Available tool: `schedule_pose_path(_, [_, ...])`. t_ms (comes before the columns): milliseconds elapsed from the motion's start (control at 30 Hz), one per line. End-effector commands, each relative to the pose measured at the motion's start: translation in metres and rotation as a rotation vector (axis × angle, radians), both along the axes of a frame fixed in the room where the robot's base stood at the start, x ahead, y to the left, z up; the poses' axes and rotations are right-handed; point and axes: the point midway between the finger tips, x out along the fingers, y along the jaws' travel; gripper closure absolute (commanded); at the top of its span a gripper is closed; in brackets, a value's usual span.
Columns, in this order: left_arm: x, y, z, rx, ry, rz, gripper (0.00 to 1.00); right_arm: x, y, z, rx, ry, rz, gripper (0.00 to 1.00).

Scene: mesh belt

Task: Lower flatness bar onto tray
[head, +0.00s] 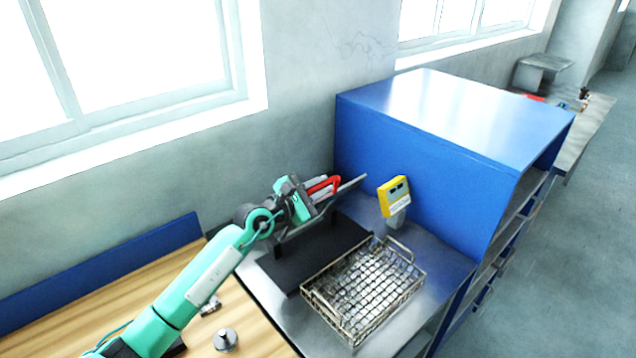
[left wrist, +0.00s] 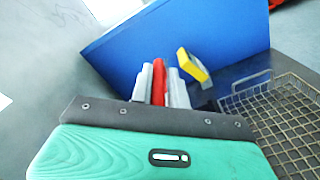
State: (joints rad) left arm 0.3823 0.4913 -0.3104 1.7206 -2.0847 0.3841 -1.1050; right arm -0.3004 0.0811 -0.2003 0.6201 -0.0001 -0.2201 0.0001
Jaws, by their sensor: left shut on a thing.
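My left gripper (head: 318,193) is shut on the red handle of the flatness bar (head: 345,192), a long grey bar held tilted above the black mat. In the left wrist view the red handle (left wrist: 158,82) shows between the two grey fingers; the rest of the bar is hidden there. The wire mesh tray (head: 326,311) sits on the steel table, to the right of and below the gripper in the head view. Its mesh and rim also show at the right of the left wrist view (left wrist: 262,122). The bar is apart from the tray. My right gripper is not in view.
A black mat (head: 300,262) lies beside the tray. A yellow device on a stand (head: 394,196) is behind the tray, by the large blue cabinet (head: 430,150). A wooden bench (head: 245,305) with a small metal weight (head: 225,340) is at the lower left.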

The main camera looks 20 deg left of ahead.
Motion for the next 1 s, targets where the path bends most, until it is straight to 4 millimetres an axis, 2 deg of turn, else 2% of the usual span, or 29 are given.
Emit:
schedule_pose_path(267, [0.0, 0.001, 0.0, 0.002, 0.0, 0.001, 1.0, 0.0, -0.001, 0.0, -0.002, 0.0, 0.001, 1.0])
schedule_pose_path(300, [0.0, 0.001, 0.0, 0.002, 0.0, 0.001, 0.76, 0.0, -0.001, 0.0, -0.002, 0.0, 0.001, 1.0])
schedule_pose_path(367, [0.0, 0.001, 0.0, 0.002, -0.001, 0.001, 0.66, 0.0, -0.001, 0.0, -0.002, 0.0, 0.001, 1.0])
schedule_pose_path(767, [-0.005, 0.005, -0.002, 0.001, 0.002, 0.002, 0.66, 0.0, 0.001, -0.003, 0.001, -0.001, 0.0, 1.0])
schedule_pose_path(867, [-0.017, 0.012, -0.003, 0.002, 0.001, 0.003, 0.66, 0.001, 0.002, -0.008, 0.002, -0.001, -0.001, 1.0])
schedule_pose_path(1000, [-0.042, 0.026, -0.005, 0.004, 0.0, 0.002, 0.66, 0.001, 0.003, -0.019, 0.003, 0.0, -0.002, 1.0])
